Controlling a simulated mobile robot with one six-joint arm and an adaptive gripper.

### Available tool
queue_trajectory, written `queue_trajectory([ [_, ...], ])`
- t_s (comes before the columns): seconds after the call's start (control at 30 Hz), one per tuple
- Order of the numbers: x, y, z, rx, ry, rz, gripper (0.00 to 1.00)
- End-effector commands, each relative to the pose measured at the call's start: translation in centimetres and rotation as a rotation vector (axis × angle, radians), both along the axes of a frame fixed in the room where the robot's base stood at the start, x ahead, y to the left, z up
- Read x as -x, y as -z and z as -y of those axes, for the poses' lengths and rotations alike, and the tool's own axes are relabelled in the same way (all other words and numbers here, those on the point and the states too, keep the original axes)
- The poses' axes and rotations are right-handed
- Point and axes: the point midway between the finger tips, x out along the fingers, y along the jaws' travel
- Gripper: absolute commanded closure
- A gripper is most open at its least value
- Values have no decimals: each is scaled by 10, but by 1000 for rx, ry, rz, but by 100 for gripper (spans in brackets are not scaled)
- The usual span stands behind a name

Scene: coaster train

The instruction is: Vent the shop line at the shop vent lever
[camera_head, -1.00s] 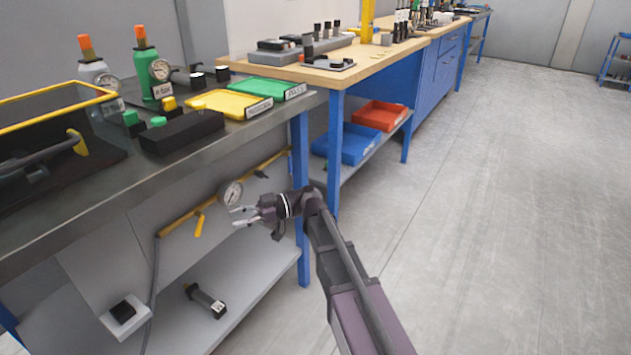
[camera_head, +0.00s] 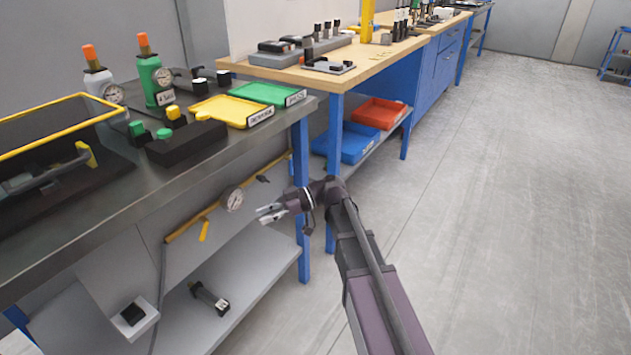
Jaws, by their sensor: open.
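A yellow shop line pipe (camera_head: 188,229) runs along the panel under the near bench. A yellow lever (camera_head: 204,231) hangs down from it, and a small black handle (camera_head: 263,178) sits farther right on it. I cannot tell from any label which one is the shop vent lever. A round white-faced gauge (camera_head: 234,199) stands on the pipe between them; its reading is too small to tell. My gripper (camera_head: 264,214) is open and empty, pointing left, in front of and to the right of the gauge and yellow lever. It appears apart from both.
The dark bench top (camera_head: 85,205) overhangs the pipe. A blue bench leg (camera_head: 303,245) stands close to my gripper. The floor at right is clear.

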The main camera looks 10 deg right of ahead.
Motion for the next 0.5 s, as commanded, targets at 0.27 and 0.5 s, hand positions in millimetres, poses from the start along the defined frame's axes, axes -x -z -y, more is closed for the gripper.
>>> queue_trajectory([
  [0.27,7,-13,6,103,33,-70,47],
  [0.5,12,-20,11,191,67,-129,47],
])
